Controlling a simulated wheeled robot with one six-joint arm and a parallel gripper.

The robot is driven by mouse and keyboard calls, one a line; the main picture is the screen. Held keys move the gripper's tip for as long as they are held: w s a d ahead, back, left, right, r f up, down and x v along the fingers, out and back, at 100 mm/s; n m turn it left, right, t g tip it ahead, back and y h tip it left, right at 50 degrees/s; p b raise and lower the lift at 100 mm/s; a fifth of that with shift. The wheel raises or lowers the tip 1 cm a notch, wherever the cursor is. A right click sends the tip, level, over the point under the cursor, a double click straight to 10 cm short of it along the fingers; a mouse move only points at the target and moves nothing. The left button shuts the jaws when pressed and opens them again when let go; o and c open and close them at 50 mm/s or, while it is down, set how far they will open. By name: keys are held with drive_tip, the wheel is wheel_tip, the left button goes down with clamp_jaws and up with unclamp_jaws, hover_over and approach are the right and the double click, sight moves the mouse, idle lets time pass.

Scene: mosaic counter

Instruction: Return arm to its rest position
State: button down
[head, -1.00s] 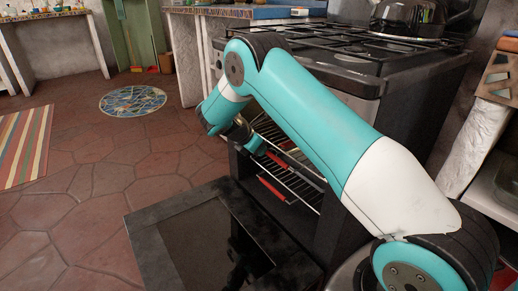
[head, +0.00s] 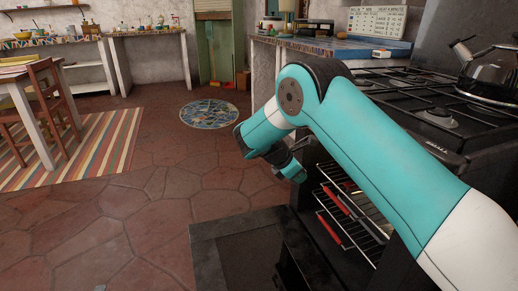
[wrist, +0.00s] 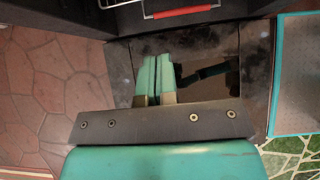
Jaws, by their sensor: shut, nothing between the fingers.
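My teal and white arm (head: 360,135) is bent in front of the stove and reaches down past the open oven in the head view. Its end, my gripper, shows in the wrist view (wrist: 155,75) with its two pale green fingers side by side, shut and holding nothing. The fingers are above the lowered oven door (wrist: 205,50), whose dark glass shows beneath them. In the head view the wrist is near the oven opening, and the fingers are hard to make out.
The oven door (head: 235,255) hangs open and low. Red-edged wire racks (head: 340,215) show inside the oven. A kettle (head: 490,75) stands on the stove top (head: 425,110). Stone floor (head: 130,220) lies clear to the left, with a striped rug (head: 85,150) and a round mosaic (head: 208,114).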

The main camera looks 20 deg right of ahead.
drive_tip(key=s+a+r+m+t+y, duration=0.1)
drive_tip(key=s+a+r+m+y, duration=0.35)
drive_tip(key=r, duration=0.45)
drive_tip(key=s+a+r+m+y+p, duration=0.1)
drive_tip(key=s+a+r+m+y, duration=0.25)
drive_tip(key=s, duration=0.75)
drive_tip(key=s+a+r+m+g+y, duration=0.1)
drive_tip(key=s+a+r+y, duration=0.1)
drive_tip(key=s+a+r, duration=0.6)
drive_tip(key=s+a+r+m+y+p, duration=0.1)
drive_tip(key=s+a+m+y, duration=0.1)
drive_tip(key=s, duration=1.1)
wheel_tip(320, 180, up, 30)
drive_tip(key=p, duration=2.9)
drive_tip(key=shift+w+f, duration=0.2)
drive_tip(key=shift+w, duration=0.15)
drive_tip(key=shift+s, duration=0.1)
